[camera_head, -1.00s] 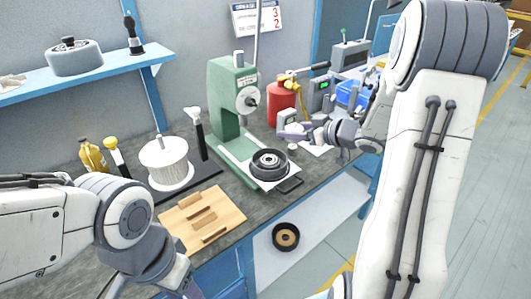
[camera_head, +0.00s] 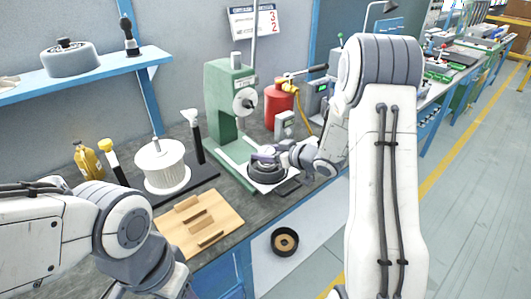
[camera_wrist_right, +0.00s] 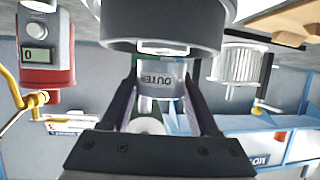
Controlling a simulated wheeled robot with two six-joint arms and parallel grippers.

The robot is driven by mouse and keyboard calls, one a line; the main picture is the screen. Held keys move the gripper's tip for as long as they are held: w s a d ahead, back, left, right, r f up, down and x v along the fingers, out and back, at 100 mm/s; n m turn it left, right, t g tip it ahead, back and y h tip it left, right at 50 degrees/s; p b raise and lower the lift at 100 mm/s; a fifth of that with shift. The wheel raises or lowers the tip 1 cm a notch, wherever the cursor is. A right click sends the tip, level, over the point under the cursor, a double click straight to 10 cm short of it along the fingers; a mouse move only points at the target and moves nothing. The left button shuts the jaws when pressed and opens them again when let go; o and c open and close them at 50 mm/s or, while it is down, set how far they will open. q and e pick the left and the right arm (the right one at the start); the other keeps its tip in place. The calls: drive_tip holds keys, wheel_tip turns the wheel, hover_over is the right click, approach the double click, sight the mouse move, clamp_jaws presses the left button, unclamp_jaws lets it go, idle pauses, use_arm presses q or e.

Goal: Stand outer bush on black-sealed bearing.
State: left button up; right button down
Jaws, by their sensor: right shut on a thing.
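My right gripper (camera_head: 262,153) is over the round dark bearing assembly (camera_head: 267,173) on the base of the green press. In the right wrist view, which is upside down, the right gripper (camera_wrist_right: 163,80) is shut on a short, pale metal outer bush (camera_wrist_right: 162,78) marked "OUTER". A large grey round part with a dark rim (camera_wrist_right: 165,18) shows close beyond the bush's lower end. I cannot tell whether the bush touches it. The bearing's seal is hidden. Only my left arm shows at the lower left; its fingertips are out of view.
The green press (camera_head: 224,105) stands behind the bearing. A red canister (camera_head: 279,108) and a small grey gauge (camera_head: 285,124) are behind the gripper. A wooden tray (camera_head: 225,217) and a white ribbed spool (camera_head: 160,165) are to the left.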

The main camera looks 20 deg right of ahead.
drive_tip(key=shift+f+b, duration=0.3)
drive_tip(key=shift+f, duration=0.15)
drive_tip(key=shift+c, duration=0.7)
unclamp_jaws()
